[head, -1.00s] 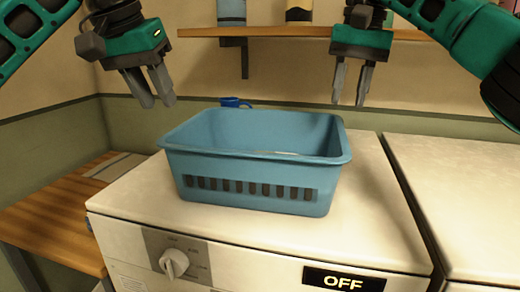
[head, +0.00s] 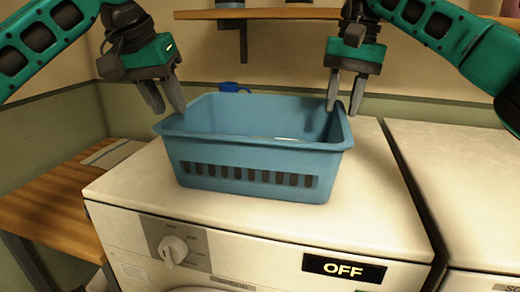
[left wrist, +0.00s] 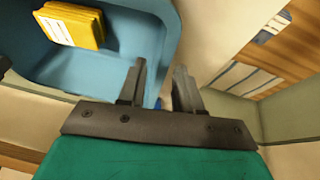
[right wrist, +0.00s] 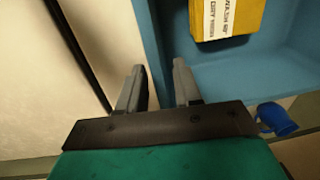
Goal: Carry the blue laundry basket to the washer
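The blue laundry basket (head: 250,160) stands upright on a white front-loading machine (head: 385,215) whose display reads OFF. A yellow box lies inside it, seen in the left wrist view (left wrist: 85,25) and right wrist view (right wrist: 225,18). My left gripper (head: 166,98) is open at the basket's left rim, one finger on the inner side and one outside. My right gripper (head: 345,93) is open at the right rim, its fingers either side of the wall. Neither is closed on the basket. Whether the fingers touch the rim I cannot tell.
A small blue cup (head: 233,87) stands behind the basket. A second white machine (head: 460,190) stands close on the right, a narrow gap between. A wooden bench (head: 50,220) is at the left. A wooden shelf (head: 265,14) hangs on the wall above.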

